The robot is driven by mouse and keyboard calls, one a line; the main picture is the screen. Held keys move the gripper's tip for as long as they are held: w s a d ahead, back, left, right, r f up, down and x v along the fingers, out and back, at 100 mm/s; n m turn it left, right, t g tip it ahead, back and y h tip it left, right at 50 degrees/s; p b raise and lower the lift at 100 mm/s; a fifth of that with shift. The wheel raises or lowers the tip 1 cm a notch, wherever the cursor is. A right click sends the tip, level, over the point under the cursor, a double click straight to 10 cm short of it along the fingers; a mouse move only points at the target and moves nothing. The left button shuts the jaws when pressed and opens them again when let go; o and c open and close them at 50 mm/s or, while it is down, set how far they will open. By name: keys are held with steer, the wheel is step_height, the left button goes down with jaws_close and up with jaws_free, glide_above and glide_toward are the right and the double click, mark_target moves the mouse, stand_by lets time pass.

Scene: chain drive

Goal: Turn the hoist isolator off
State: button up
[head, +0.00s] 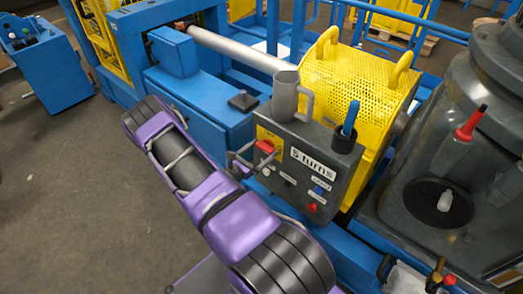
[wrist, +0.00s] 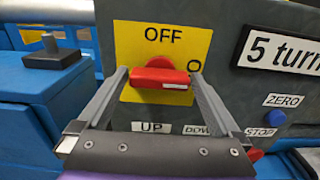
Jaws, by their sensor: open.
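The hoist isolator is a red rotary handle (wrist: 160,76) on a yellow plate (wrist: 140,30) on the grey control panel. The handle lies horizontal, its white mark at the right end, beside a label of which only an "O" shows. "OFF" is printed above the handle. In the head view the red handle (head: 266,146) sits at the panel's upper left. My gripper (wrist: 159,74) is open, with one finger at each end of the handle; I cannot tell whether they touch it. It also shows in the head view (head: 250,156), at the handle's left.
Below the isolator are "UP" and "DOWN" labels, partly covered by my gripper. To the right are a "5 turns" sign (head: 312,163), a blue ZERO button (wrist: 276,117) and a STOP label. A grey mug (head: 287,96) and a cup with a blue handle (head: 346,134) stand on top.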

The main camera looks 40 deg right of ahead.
steer(key=c, duration=1.1)
steer(key=shift+o, duration=0.2)
steer(key=n+b, duration=0.1)
steer(key=n, duration=0.2)
steer(key=shift+w+f+n, duration=0.1)
steer(key=shift+n, duration=0.3)
steer(key=n+b, duration=0.1)
steer(key=n, duration=0.9)
steer(key=shift+n, duration=2.1)
